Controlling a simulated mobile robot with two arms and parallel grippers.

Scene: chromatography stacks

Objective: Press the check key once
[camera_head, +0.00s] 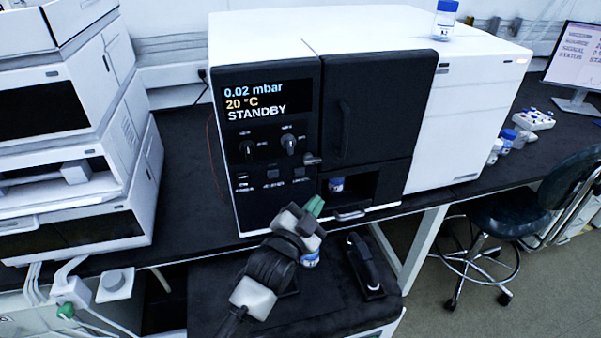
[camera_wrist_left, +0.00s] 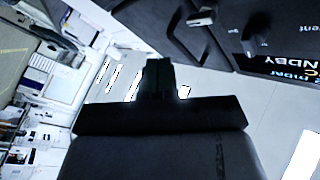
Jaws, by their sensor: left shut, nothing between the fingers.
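The instrument (camera_head: 300,60) has a black front panel whose display (camera_head: 262,100) reads 0.02 mbar, 20 °C and STANDBY. Below two knobs is a row of small keys: a left key (camera_head: 241,180), a middle key (camera_head: 273,174) and a right key (camera_head: 301,170). Their labels are too small to read surely, so I cannot tell which is the check key. My left gripper (camera_head: 315,206) is shut and empty, below the right key and apart from the panel. In the left wrist view its dark fingers (camera_wrist_left: 158,78) are together, and part of the display (camera_wrist_left: 290,66) shows upside down. My right gripper is not in view.
A vial (camera_head: 336,184) stands in the open recess right of the keys, with a small ledge (camera_head: 350,213) below. A blue-marked container (camera_head: 310,259) is partly hidden by my left arm. A black curved object (camera_head: 365,265) is to its right. White stacked modules (camera_head: 75,140) stand at left.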

